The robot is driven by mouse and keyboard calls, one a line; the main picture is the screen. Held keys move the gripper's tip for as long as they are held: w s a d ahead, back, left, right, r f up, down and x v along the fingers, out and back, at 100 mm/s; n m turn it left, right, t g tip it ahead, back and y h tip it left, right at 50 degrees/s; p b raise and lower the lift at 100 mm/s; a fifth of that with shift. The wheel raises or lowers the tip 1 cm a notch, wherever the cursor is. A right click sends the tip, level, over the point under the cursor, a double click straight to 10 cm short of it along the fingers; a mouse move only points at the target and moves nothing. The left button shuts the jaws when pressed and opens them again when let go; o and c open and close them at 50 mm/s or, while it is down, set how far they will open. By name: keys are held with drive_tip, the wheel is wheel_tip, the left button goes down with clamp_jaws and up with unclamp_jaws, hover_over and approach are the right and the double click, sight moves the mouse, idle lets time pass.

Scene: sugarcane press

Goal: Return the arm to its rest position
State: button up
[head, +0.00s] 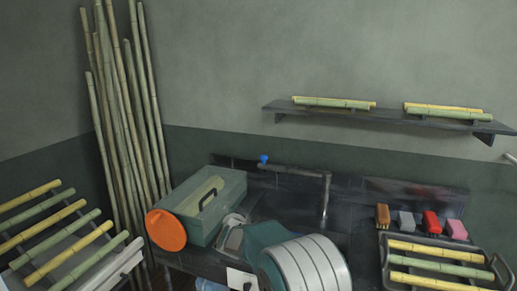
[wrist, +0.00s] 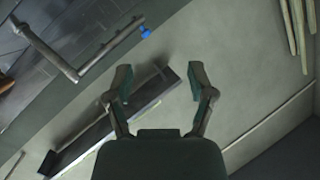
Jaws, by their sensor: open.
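My gripper (wrist: 159,72) shows in the wrist view with its two dark fingers spread wide apart. Nothing is between the fingers. Behind them are the plain wall (wrist: 235,60) and the dark shelf (wrist: 120,118), seen at a steep tilt. The gripper touches nothing that I can see. In the head view I cannot make out the gripper.
Tall canes (head: 125,110) lean in the corner. A cane rack (head: 75,275) stands left.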

drive_tip(key=s+d+r+n+g+y, duration=0.1)
drive_tip(key=s+d+r+n+g, duration=0.1)
drive_tip(key=s+d+r, duration=0.35)
drive_tip(key=s+d+r+n+g, duration=0.1)
drive_tip(key=s+d+r, duration=0.1)
drive_tip(key=s, duration=0.6)
drive_tip(key=s+d+r+n+g+y, duration=0.1)
drive_tip(key=s+d+r+n+g, duration=0.1)
drive_tip(key=s+d+r, duration=0.3)
drive_tip(key=s+d+f+g+h, duration=0.1)
drive_tip(key=s+d+f, duration=0.1)
drive_tip(key=s, duration=0.8)
drive_tip(key=s+d+f+g+h, duration=0.1)
drive_tip(key=s+d, duration=0.4)
drive_tip(key=s, duration=0.5)
drive_tip(key=s+d+f+n+g, duration=0.1)
drive_tip(key=s+d+f+g, duration=0.2)
drive_tip(key=s, duration=0.7)
drive_tip(key=shift+d+f+h, duration=0.15)
drive_tip(key=shift+d+h, duration=0.15)
drive_tip(key=shift+h, duration=0.1)
